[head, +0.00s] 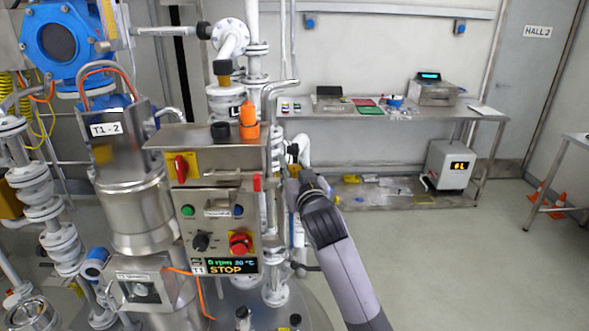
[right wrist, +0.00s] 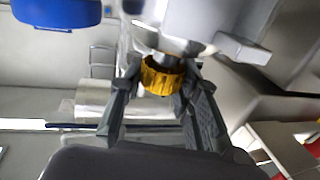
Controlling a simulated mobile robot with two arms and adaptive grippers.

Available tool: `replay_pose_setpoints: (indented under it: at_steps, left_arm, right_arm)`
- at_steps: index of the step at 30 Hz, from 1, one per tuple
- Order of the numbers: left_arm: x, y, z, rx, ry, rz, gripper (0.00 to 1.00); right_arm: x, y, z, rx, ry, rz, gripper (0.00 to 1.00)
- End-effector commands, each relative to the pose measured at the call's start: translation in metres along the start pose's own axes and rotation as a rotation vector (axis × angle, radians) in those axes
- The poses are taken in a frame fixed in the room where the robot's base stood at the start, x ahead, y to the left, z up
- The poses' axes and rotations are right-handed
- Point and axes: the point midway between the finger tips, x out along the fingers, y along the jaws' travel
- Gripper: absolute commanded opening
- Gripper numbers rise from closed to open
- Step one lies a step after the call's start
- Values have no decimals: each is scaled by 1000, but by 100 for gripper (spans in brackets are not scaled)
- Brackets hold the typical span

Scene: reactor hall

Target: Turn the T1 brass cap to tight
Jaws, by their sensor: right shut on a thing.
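The brass cap (right wrist: 160,80) is a ribbed, gold-coloured ring under a metal fitting in the right wrist view. My right gripper (right wrist: 158,86) has one dark finger on each side of it and is shut on it. The box's display reads 0 rpm, 20 °C, T1 and STOP. My left gripper is not in view.
A black cap (head: 220,131) and an orange bottle (head: 249,125) stand on top of the control box. White flanged pipes (head: 275,255) run close beside my right gripper. A steel bench (head: 390,112) stands at the back wall.

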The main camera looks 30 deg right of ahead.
Motion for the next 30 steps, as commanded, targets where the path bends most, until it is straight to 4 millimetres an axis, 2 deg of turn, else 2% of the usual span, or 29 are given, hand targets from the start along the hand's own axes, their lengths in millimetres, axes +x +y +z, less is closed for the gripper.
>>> replay_pose_setpoints:
  at_steps: [13,14,23,30]
  left_arm:
    - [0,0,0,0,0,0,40]
    - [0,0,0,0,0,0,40]
    - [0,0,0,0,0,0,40]
    - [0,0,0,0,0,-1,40]
  right_arm:
    - [0,0,0,-3,1,12,2]
    - [0,0,0,-3,1,12,31]
    - [0,0,0,-2,1,11,51]
    - [0,0,0,-2,1,11,51]
